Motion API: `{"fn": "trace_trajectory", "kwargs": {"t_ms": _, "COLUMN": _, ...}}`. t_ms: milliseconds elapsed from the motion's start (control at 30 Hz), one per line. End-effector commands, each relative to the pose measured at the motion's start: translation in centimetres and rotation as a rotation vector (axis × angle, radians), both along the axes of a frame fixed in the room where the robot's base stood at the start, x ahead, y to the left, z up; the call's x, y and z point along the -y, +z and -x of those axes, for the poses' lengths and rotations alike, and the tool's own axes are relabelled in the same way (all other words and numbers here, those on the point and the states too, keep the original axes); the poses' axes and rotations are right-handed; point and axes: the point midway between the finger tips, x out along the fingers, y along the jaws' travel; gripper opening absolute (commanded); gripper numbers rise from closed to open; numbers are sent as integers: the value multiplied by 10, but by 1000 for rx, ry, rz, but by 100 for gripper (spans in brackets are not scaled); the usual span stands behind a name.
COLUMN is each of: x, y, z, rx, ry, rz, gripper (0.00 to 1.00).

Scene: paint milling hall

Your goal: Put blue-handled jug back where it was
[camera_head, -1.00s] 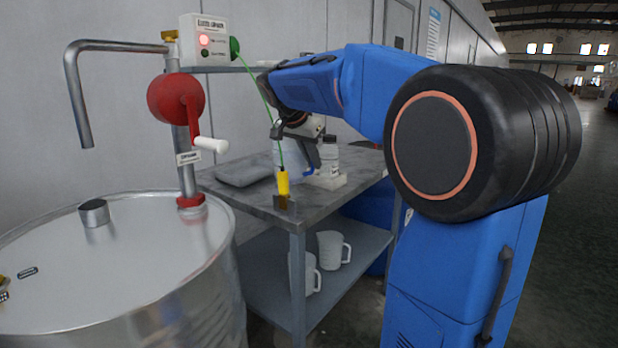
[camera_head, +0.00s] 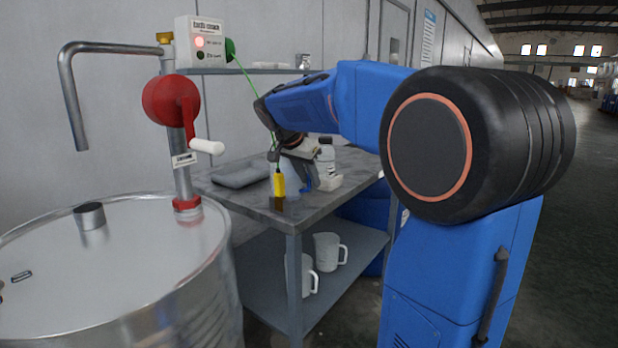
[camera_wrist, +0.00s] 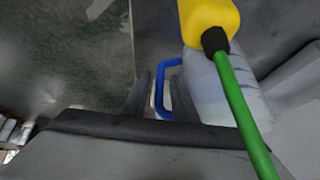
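The blue-handled jug is a pale translucent jug (camera_head: 287,172) on the grey metal table, partly hidden behind a yellow clamp and my gripper. In the wrist view its pale body (camera_wrist: 215,88) is right of centre and its blue handle (camera_wrist: 160,88) faces left. My gripper (camera_head: 305,177) is down at the jug's handle side. In the wrist view the two fingers of my gripper (camera_wrist: 163,95) stand apart, with the handle between or just beyond them. I cannot tell whether either finger touches it.
A yellow clamp (camera_head: 279,184) on a green cable hangs in front of the jug, and crosses close over it in the wrist view. A white-labelled bottle (camera_head: 327,160) stands behind. White jugs (camera_head: 327,250) are on the lower shelf. A steel drum (camera_head: 130,260) with a red pump is left.

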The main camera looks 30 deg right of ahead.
Motion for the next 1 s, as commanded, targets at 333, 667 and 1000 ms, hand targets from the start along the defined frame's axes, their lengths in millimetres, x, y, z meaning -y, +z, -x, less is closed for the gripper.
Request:
{"fn": "trace_trajectory", "kwargs": {"t_ms": 333, "x": 0, "y": 2, "z": 0, "rx": 0, "ry": -1, "rz": 0, "gripper": 27}}
{"fn": "trace_trajectory", "kwargs": {"t_ms": 667, "x": -24, "y": 42, "z": 9, "rx": 4, "ry": 2, "rz": 0, "gripper": 27}}
{"fn": "trace_trajectory", "kwargs": {"t_ms": 1000, "x": -52, "y": 90, "z": 22, "rx": 2, "ry": 1, "rz": 0, "gripper": 27}}
